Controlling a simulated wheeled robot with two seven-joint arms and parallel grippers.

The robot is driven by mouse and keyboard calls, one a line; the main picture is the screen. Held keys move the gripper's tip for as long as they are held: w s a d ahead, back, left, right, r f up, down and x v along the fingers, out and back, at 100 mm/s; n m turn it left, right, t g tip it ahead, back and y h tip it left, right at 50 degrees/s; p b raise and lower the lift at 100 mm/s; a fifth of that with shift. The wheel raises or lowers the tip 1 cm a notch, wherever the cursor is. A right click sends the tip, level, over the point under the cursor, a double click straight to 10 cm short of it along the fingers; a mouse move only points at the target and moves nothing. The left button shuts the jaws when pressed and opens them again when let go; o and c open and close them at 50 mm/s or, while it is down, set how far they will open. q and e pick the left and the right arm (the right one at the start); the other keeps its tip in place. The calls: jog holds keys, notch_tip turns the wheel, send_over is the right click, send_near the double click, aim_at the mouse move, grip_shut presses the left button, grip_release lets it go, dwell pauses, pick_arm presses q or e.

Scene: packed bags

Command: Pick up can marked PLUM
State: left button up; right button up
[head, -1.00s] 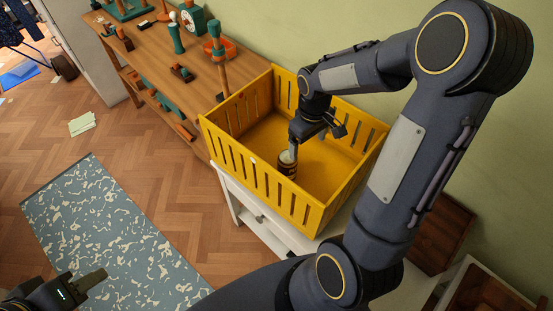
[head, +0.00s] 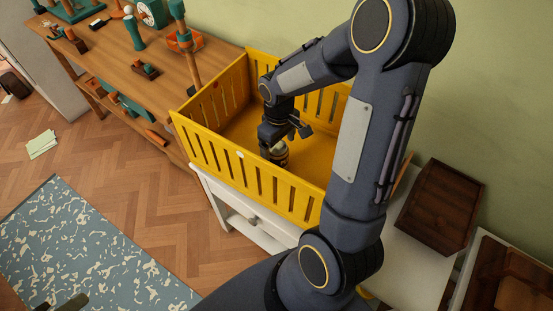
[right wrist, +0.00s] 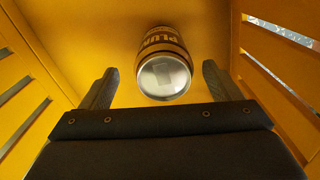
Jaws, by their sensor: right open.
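The can marked PLUM (right wrist: 163,62) stands inside the yellow crate (head: 215,150), and its lettering and pale metal top show in the right wrist view. In the head view the can (head: 279,156) is partly hidden by my right gripper (head: 274,146). My right gripper also shows in the right wrist view (right wrist: 158,85); it is open and empty, with one finger towards each side of the can and the can a little beyond the fingertips. Only a small dark part of my left gripper (head: 70,304) shows at the bottom left edge of the head view.
The crate's slatted walls stand close around my right gripper. The crate rests on a white stand (head: 228,205). A wooden bench (head: 115,75) with toys is at the left, and a dark wooden box (head: 440,205) is at the right. A patterned rug (head: 85,250) lies on the floor.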

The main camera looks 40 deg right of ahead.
jog(key=f, duration=0.5)
jog(key=shift+a, duration=0.2)
jog(key=shift+r, duration=0.1)
jog(key=c, duration=1.3)
